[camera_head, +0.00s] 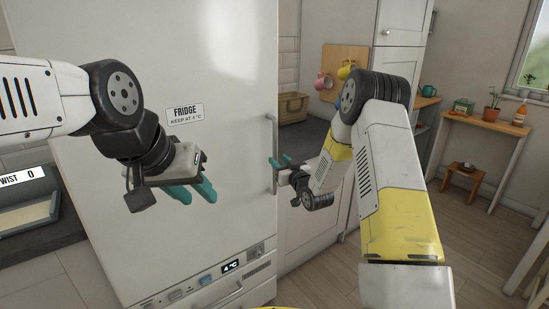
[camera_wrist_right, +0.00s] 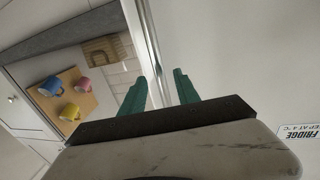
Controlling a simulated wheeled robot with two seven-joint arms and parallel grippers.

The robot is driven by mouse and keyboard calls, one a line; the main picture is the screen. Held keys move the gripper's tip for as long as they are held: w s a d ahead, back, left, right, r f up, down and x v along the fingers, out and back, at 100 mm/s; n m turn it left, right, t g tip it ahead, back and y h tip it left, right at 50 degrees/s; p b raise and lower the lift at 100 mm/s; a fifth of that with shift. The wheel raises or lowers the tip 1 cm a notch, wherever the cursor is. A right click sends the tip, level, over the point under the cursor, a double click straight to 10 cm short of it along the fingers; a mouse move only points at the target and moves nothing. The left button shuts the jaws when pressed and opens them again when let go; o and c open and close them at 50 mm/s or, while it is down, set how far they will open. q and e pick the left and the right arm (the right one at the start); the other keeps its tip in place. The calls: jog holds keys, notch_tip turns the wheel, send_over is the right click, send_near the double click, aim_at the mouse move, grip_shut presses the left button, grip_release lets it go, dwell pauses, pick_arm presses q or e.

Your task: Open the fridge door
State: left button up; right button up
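The white fridge door (camera_head: 225,60) fills the middle of the head view and looks shut. It bears a FRIDGE label, also visible in the right wrist view (camera_wrist_right: 299,134). Its vertical metal handle (camera_head: 274,135) runs along the right edge. My right gripper (camera_head: 279,161) is at the lower part of the handle. In the right wrist view its teal fingers (camera_wrist_right: 157,88) are apart, with the handle bar (camera_wrist_right: 152,42) showing between them; contact cannot be made out. My left gripper (camera_head: 192,192) is in front of the door with its fingers apart and empty.
Side tables (camera_head: 490,122) stand far right. Open floor lies at the lower right.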

aim_at(276, 157)
jog(key=shift+x, duration=2.2)
grip_shut()
